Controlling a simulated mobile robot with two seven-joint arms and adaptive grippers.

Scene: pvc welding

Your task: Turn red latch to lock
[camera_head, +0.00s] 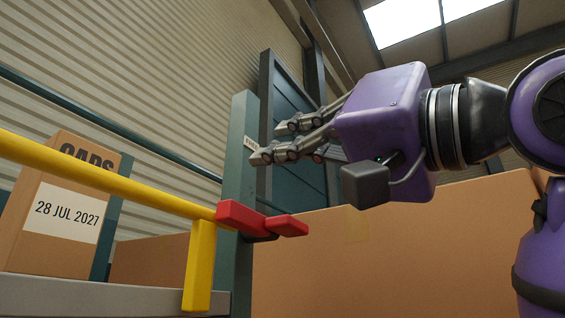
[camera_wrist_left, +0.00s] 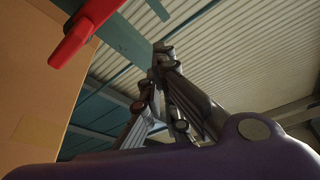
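The red latch (camera_head: 240,217) sits at the right end of a yellow bar (camera_head: 120,183), beside a green-grey post (camera_head: 238,150). A red tab of it sticks out to the right. In the left wrist view a red part of the latch (camera_wrist_left: 85,28) shows at the upper left. My left gripper (camera_head: 264,143) is above and slightly right of the latch, its fingers pointing left towards the post. Its fingertips look apart, with nothing between them, and it does not touch the latch. In the left wrist view the fingers (camera_wrist_left: 152,72) partly overlap. My right gripper is out of view.
A cardboard box (camera_head: 65,205) dated 28 JUL 2027 stands at the left behind the yellow bar. A large cardboard surface (camera_head: 400,260) fills the lower right behind the latch. A dark blue-green panel (camera_head: 290,195) stands behind my gripper.

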